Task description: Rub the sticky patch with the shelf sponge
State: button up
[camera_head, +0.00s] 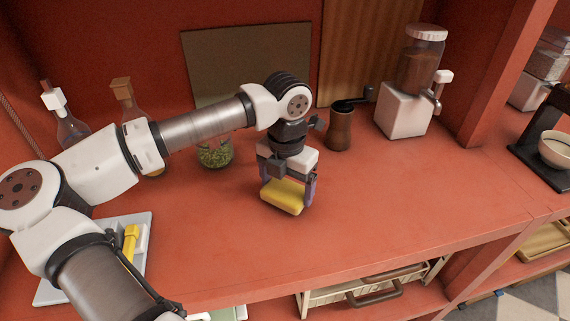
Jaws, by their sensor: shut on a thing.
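My gripper (289,188) is shut on the yellow sponge (284,196), with a finger at each side of it. The sponge is at the middle of the red shelf top (400,205). I cannot tell whether its underside touches the surface or is slightly above it. No sticky patch can be made out; the area under the sponge and gripper is hidden.
A jar of green bits (215,154) stands behind and left of the gripper. A brown hand grinder (340,130) and a white dispenser (403,110) stand behind right. A grey tray (143,268) with a yellow-handled item lies left, partly behind my arm. The right front shelf is clear.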

jog(key=shift+w+r+p, duration=0.25)
jog(key=shift+r+p, duration=0.05)
jog(key=shift+r, duration=0.9)
jog(key=shift+s+r+p, duration=0.1)
jog(key=shift+r+p, duration=0.9)
jog(key=shift+r, duration=1.35)
jog(key=shift+f, duration=0.1)
